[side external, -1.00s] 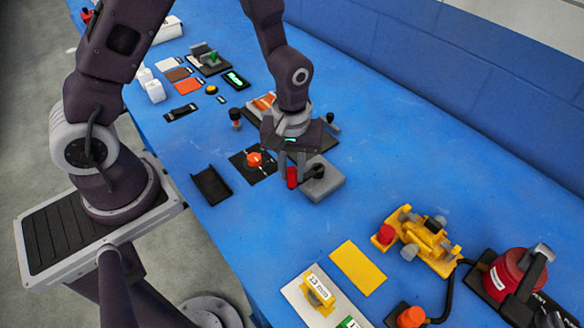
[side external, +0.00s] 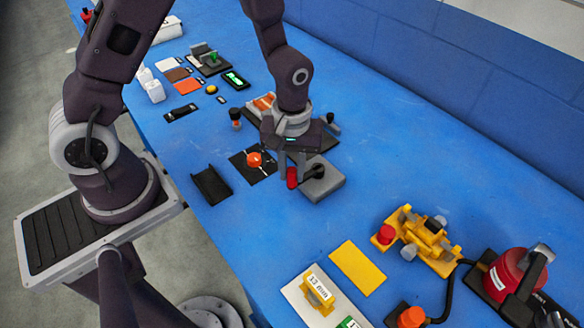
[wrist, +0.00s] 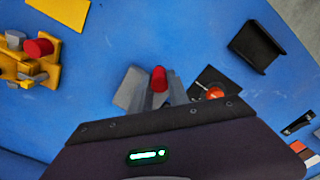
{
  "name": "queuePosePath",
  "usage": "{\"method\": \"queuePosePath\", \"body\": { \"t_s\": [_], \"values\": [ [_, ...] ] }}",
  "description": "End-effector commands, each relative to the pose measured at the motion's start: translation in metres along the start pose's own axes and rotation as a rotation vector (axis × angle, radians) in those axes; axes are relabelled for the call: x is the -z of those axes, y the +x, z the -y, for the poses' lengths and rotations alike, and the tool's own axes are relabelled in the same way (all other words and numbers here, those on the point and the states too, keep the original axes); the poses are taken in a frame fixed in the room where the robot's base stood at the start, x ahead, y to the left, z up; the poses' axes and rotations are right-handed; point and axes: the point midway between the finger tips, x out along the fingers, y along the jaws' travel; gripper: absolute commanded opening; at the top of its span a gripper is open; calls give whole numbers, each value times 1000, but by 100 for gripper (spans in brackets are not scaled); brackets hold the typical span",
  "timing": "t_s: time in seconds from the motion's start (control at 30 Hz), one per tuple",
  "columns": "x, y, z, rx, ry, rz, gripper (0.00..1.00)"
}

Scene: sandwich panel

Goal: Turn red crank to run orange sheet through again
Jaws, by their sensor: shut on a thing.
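The red crank handle (side external: 292,177) is at the left side of a grey block (side external: 325,188) with a black crank arm (side external: 312,172). My gripper (side external: 292,171) points down and is shut on the red handle. The handle's red end (wrist: 159,78) shows between the fingers in the wrist view. An orange sheet (side external: 264,101) shows partly at the far side of the machine, behind my wrist, which hides most of the machine. Whether the sheet is between the rollers cannot be seen.
A black pad with an orange knob (side external: 254,160) and a black channel (side external: 211,186) lie left of the crank. The blue table (side external: 420,150) is clear toward the wall.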

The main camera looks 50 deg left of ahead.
Motion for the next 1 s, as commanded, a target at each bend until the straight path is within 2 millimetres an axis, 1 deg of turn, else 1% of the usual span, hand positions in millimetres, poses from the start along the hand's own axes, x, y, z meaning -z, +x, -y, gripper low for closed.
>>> {"method": "queuePosePath", "body": {
  "t_s": [0.27, 0.47, 0.67, 1.0],
  "values": [
    [0, -1, -1, -2, -4, -1, 0],
    [-3, -1, -4, -3, -54, -1, 0],
    [-10, -1, -12, -3, -184, -2, 0],
    [-21, -1, -34, -4, -503, -1, 0]
  ]
}}
